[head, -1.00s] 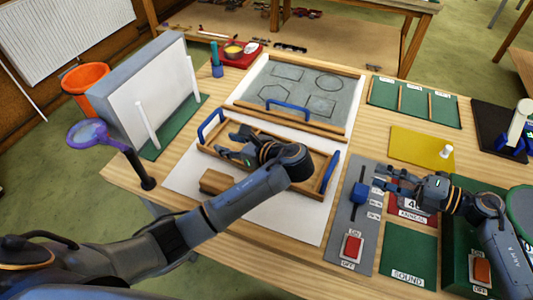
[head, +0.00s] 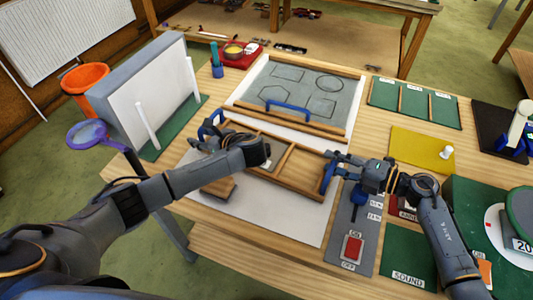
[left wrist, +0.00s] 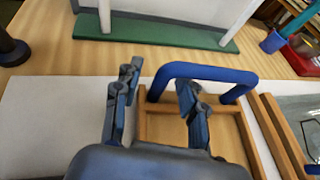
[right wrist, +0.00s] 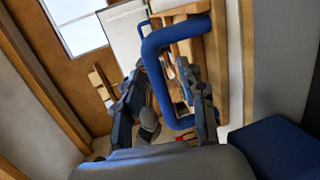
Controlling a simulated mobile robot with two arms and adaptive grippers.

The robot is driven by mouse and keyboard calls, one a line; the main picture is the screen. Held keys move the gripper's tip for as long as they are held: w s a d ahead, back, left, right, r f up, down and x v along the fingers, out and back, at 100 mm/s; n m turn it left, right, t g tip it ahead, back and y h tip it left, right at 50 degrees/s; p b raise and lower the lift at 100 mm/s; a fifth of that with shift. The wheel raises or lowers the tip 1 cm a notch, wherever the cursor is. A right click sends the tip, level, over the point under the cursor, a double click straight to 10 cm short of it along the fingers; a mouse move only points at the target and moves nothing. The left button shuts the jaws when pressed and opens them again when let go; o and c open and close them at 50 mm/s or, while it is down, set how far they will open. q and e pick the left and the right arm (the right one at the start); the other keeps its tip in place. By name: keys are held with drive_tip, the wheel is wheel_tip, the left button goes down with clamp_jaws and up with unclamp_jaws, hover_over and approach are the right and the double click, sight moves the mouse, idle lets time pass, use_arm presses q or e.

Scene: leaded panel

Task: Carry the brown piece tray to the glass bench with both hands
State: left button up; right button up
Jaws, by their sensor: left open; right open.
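The brown piece tray (head: 270,186) is a shallow wooden tray with dividers and a blue handle at each end. It lies on a white sheet (head: 290,222) on the wooden bench. My left gripper (head: 203,140) is open at the tray's left handle (left wrist: 205,70); in the left wrist view one finger overlaps the handle and the other is left of it. My right gripper (head: 333,165) is open at the right handle (head: 327,177). In the right wrist view, that handle (right wrist: 155,70) rises between the spread fingers. I cannot tell whether either touches. My left arm hides part of the tray.
A grey drawing board (head: 300,88) with outlined shapes and its own blue handle lies behind the tray. A wooden block (head: 218,188) sits at the front left. A grey switch panel (head: 350,232) is close on the right. An upright white panel (head: 150,90) stands at the left.

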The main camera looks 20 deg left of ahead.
use_arm(q)
drive_tip(key=shift+w+a, duration=0.1)
drive_tip(key=shift+a, duration=0.05)
use_arm(e)
drive_tip(key=shift+a, duration=0.15)
use_arm(q)
clamp_jaws()
use_arm(e)
clamp_jaws()
use_arm(q)
drive_tip(key=shift+r, duration=0.1)
use_arm(e)
drive_tip(key=shift+w+r, duration=0.1)
drive_tip(key=shift+r, duration=0.1)
